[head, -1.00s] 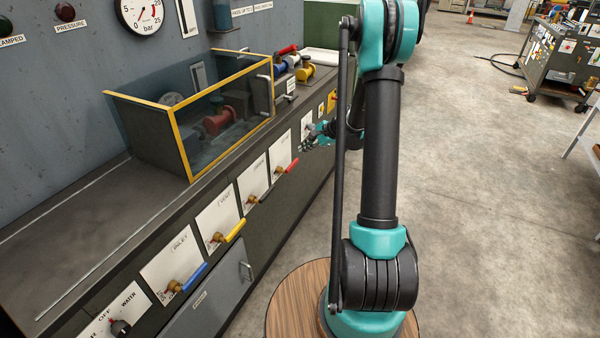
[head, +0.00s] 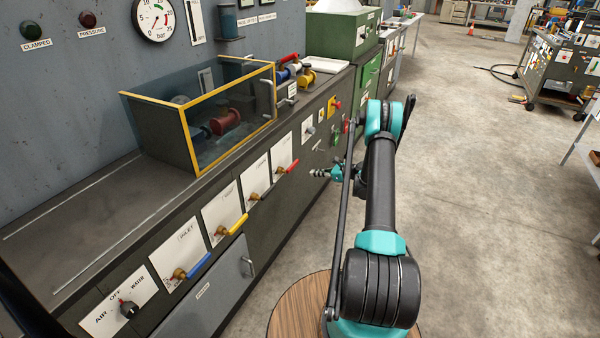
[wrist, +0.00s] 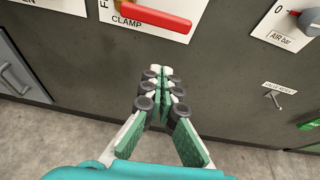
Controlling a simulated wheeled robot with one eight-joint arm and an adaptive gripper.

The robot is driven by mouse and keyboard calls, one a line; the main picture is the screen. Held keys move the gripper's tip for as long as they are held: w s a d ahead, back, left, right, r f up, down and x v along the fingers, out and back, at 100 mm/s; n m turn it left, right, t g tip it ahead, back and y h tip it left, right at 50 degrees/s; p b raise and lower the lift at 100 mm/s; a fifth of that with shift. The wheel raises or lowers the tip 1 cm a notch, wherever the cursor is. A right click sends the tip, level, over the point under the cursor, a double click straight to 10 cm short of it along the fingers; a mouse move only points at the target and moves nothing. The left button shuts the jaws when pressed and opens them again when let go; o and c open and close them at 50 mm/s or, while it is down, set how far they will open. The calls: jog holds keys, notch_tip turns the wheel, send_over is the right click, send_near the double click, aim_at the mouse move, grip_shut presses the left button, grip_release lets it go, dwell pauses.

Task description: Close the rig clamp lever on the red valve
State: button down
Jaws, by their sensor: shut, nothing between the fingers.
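The red clamp lever (head: 287,169) is on a white panel on the bench front, sticking out to the right of its brass valve. In the wrist view the lever (wrist: 155,16) lies nearly level above the word CLAMP. A red flanged piece (head: 226,118), possibly the red valve, sits inside the clear yellow-edged box. My gripper (head: 314,173) is shut and empty, to the right of the lever and apart from it. In the wrist view its fingertips (wrist: 160,72) meet below the lever, over the dark bench front. The lever's pivot is cut off there.
Yellow (head: 238,226) and blue (head: 192,267) levers are on panels to the left. A grey knob (wrist: 309,22) and a small T-handle (wrist: 273,97) are right of the clamp panel. The clamped lamp (head: 34,31) looks dark. Open floor lies to the right.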

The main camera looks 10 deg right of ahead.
jog(key=shift+s+d+f+m, duration=0.2)
jog(key=shift+f+m, duration=0.1)
jog(key=shift+f, duration=0.3)
jog(key=w+a, duration=0.5)
jog(key=a, duration=0.2)
jog(key=shift+w+a+r, duration=0.3)
jog(key=shift+r, duration=0.1)
jog(key=shift+r, duration=0.1)
dwell(0.4)
